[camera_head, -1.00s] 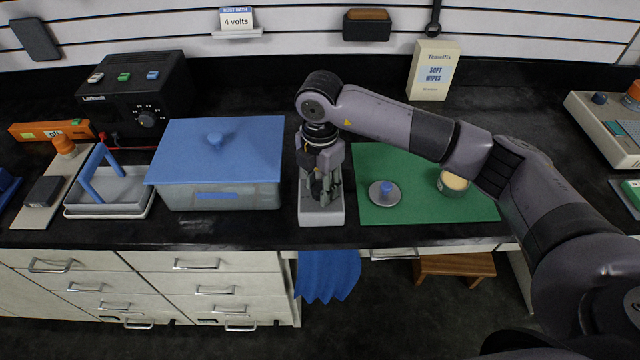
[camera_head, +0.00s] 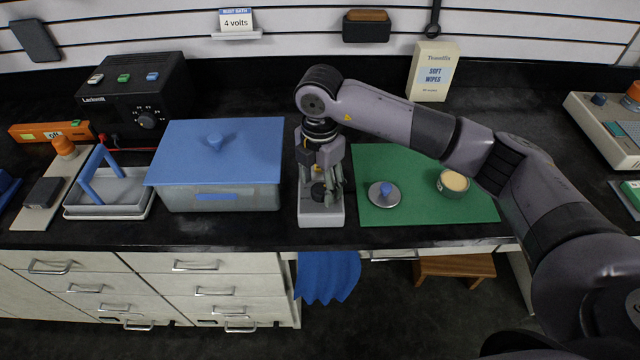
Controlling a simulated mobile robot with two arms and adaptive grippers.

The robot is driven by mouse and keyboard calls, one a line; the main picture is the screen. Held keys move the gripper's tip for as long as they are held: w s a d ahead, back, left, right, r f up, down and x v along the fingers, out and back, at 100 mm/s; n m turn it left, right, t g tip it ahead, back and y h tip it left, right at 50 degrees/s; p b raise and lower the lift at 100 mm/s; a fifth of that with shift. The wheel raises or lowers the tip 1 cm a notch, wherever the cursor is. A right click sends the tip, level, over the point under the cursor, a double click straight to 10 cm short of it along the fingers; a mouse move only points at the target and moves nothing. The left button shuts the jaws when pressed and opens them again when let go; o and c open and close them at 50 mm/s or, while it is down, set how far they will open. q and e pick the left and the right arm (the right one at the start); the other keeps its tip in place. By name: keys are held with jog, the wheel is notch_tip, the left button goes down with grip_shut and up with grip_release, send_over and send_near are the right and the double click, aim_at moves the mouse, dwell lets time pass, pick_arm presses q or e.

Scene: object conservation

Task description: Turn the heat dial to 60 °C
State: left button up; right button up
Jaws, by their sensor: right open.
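A small light-grey unit (camera_head: 322,217) stands at the counter's front, with a dark round knob (camera_head: 318,192) on its top. I cannot tell for sure that this knob is the heat dial, and no temperature marks are readable. My right gripper (camera_head: 325,186) points down over the unit, its fingers apart on either side of the knob. I cannot tell whether the fingers touch it. The gripper and wrist hide the back of the unit. My left gripper is not in view.
A clear tub with a blue lid (camera_head: 240,140) stands close left. A green mat (camera_head: 430,207) at the right bears a grey lid with a blue knob (camera_head: 385,193) and a round tin (camera_head: 453,184). A black box with a dial (camera_head: 147,119) stands at the back left.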

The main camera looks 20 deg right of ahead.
aim_at(320, 190)
notch_tip(320, 190, up, 11)
dwell(0.3)
jog(key=shift+f, duration=0.15)
dwell(0.3)
